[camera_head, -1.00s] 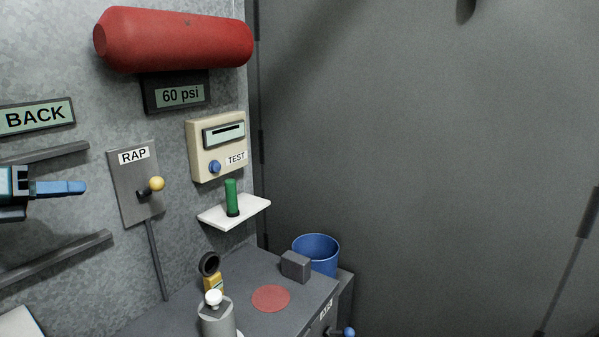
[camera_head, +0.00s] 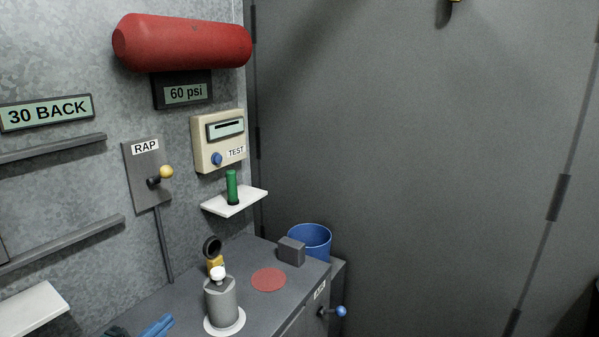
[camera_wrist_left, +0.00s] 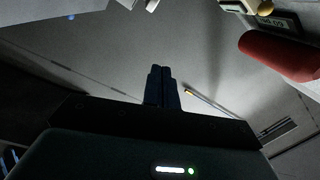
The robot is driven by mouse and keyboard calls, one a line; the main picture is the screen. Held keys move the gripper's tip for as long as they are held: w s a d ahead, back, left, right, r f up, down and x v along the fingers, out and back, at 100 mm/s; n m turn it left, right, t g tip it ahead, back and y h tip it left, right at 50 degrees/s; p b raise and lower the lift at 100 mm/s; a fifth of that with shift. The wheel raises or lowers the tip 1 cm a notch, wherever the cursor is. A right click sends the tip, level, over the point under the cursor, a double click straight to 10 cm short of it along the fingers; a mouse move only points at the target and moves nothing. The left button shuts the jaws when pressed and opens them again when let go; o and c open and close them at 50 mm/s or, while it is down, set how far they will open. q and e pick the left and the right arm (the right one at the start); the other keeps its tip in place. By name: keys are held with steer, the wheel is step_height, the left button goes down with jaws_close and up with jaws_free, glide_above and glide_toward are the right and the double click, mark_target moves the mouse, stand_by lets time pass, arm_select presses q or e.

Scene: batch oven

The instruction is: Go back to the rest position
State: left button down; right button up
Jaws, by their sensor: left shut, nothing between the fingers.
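My left gripper (camera_head: 158,327) shows at the bottom edge of the head view, low over the left front of the grey bench. Only its blue fingers and a bit of its dark body are in the frame. In the left wrist view its two dark fingers (camera_wrist_left: 161,72) lie together, shut with nothing between them. They point toward a plain grey surface. My right gripper is in neither view.
A grey bench (camera_head: 258,305) carries a metal canister (camera_head: 221,302), a red disc (camera_head: 268,279) and a dark block (camera_head: 291,251). A blue bin (camera_head: 311,238) stands behind. A RAP lever panel (camera_head: 146,180), white shelf (camera_head: 238,203) and red cylinder (camera_head: 185,43) are on the wall.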

arm_select(q)
steer(key=s+d+f+n+y, duration=0.1)
steer(key=s+f+n, duration=0.1)
steer(key=f+n, duration=0.1)
steer(key=s+d+f+n+g+y, duration=0.1)
steer(key=s+f+n+y, duration=0.1)
steer(key=f, duration=0.2)
steer(key=s+d+f+n+y, duration=0.1)
steer(key=s+d+f+n, duration=0.1)
steer(key=s+f+n, duration=0.1)
steer(key=shift+s+f+n+g, duration=0.1)
steer(key=shift+f+n+g, duration=0.2)
steer(key=shift+f, duration=0.5)
steer(key=s+d+f+n+g+y, duration=0.1)
steer(key=s+d+f+n+g, duration=0.4)
steer(key=s+f, duration=0.5)
steer(key=s+d+n, duration=0.2)
steer(key=s, duration=0.1)
steer(key=shift+s+y, duration=0.3)
steer(key=shift+s, duration=0.05)
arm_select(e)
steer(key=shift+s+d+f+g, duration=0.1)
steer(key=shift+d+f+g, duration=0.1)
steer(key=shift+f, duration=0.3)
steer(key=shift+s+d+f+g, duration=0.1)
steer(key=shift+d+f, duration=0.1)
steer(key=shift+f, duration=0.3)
arm_select(q)
steer(key=shift+a+f, duration=0.1)
